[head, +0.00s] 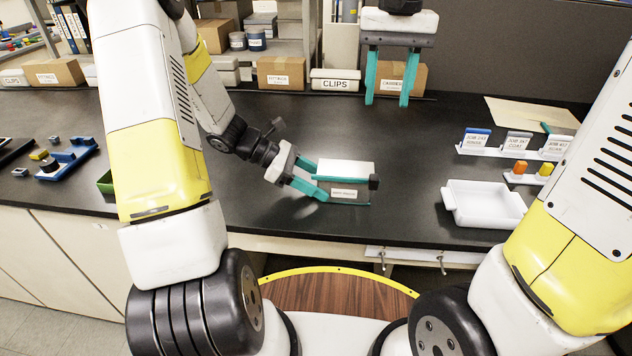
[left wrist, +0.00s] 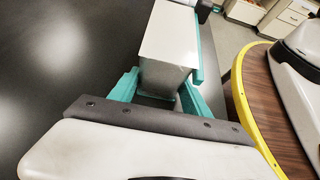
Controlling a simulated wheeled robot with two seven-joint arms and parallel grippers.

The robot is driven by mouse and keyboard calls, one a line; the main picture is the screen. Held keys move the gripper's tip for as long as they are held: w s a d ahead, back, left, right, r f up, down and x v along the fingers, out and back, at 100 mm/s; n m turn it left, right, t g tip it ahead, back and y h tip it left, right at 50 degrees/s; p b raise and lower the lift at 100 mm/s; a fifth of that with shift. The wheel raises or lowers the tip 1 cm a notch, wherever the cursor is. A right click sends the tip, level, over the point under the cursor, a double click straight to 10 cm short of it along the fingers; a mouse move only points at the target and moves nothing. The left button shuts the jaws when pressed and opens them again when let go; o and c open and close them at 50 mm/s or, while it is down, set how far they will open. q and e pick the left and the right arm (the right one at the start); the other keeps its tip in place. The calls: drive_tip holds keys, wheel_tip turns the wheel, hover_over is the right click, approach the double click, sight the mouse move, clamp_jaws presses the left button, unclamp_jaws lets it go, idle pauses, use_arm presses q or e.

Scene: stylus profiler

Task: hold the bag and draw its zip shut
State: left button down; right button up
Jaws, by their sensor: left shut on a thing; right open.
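The bag (head: 346,168) is a small box shape with a white top, a labelled front and teal strips along its edges. It is near the front of the black bench, with a dark block (head: 374,183) at its right end that may be the zip's pull. My left gripper (head: 322,188) is shut on the bag's left end. The left wrist view also shows the bag (left wrist: 168,42) between the teal fingers (left wrist: 160,95). I cannot tell how far the zip is drawn. My right gripper (head: 388,103) is open and empty, pointing down behind and above the bag.
A white tray (head: 484,222) and a row of labelled holders (head: 515,152) stand to the right. Blue parts (head: 68,160) lie at the left. Cardboard boxes (head: 281,73) and a CLIPS bin (head: 335,80) line the back. The bench between the bag and tray is clear.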

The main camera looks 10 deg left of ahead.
use_arm(q)
drive_tip(key=shift+c, duration=2.1)
unclamp_jaws()
drive_tip(key=shift+a, duration=0.1)
drive_tip(key=v, duration=1.1)
drive_tip(key=shift+a+r, duration=0.2)
drive_tip(key=shift+a, duration=0.15)
drive_tip(key=s+d+r+m+t+y, duration=0.2)
drive_tip(key=s+r+m+t+y, duration=0.4)
drive_tip(key=s+r+m, duration=0.9)
drive_tip(key=m+y, duration=0.3)
drive_tip(key=shift+d+r+m, duration=0.15)
drive_tip(key=shift+r+m, duration=0.1)
drive_tip(key=shift+m, duration=0.15)
use_arm(e)
drive_tip(key=s+d+f+t+y, duration=0.2)
drive_tip(key=s+d+f+t, duration=0.2)
drive_tip(key=s+d+t, duration=0.2)
drive_tip(key=s+d, duration=0.2)
drive_tip(key=s, duration=0.2)
drive_tip(key=shift+s+f+n, duration=0.2)
drive_tip(key=shift+f+n, duration=0.05)
drive_tip(key=shift+n, duration=0.05)
